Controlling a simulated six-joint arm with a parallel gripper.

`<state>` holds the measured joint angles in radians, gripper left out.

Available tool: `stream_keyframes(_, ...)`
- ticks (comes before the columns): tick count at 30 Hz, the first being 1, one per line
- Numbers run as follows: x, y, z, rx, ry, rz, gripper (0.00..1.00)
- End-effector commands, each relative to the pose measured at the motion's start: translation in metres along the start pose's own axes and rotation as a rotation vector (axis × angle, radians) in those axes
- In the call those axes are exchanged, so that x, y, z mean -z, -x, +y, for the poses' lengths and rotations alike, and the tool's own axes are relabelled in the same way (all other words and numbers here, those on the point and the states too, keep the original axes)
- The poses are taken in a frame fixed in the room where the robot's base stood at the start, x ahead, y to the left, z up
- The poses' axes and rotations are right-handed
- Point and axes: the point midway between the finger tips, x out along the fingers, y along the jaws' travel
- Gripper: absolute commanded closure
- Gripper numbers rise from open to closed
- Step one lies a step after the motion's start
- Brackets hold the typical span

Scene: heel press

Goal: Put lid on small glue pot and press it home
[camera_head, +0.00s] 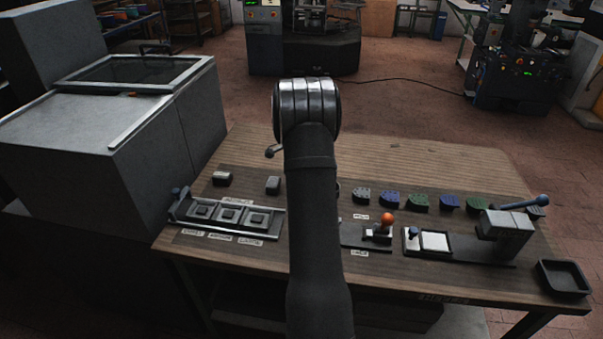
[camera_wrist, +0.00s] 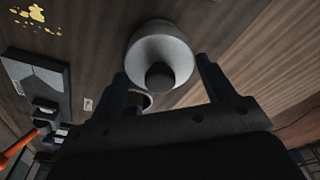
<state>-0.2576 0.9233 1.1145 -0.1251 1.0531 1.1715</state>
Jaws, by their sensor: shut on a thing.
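In the wrist view my gripper (camera_wrist: 167,78) has one finger on each side of a pale grey, round, flared lid (camera_wrist: 165,48) with a dark knob, and is shut on it. A smaller round thing with a light rim and dark inside (camera_wrist: 142,100), which looks like the small glue pot, shows partly behind the lid and the fingers. I cannot tell whether the lid touches it. In the head view my arm hides my gripper, the lid and most of the area around the pot.
The wooden bench (camera_head: 400,160) carries a row of coloured blocks (camera_head: 390,200), an orange-knobbed lever (camera_head: 387,219), a grey press with a handle (camera_head: 508,226) and a black tray (camera_head: 564,278). A three-pocket rack (camera_head: 228,215) is at left. Yellow splashes (camera_wrist: 30,14) mark the bench.

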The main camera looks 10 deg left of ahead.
Motion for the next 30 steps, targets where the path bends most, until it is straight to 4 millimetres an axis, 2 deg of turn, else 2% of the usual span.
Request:
stream_keyframes(8,-0.001,-0.002,0.001,-0.003,0.000,-0.002,0.38)
stream_keyframes(9,-0.001,-0.002,0.001,-0.003,0.001,-0.002,0.20)
stream_keyframes(12,-0.001,-0.002,0.001,-0.002,0.000,-0.001,0.00)
stream_keyframes(23,0.000,-0.001,0.000,-0.001,0.000,-0.001,0.00)
stream_keyframes(30,0.002,0.013,0.000,0.000,0.000,0.000,0.00)
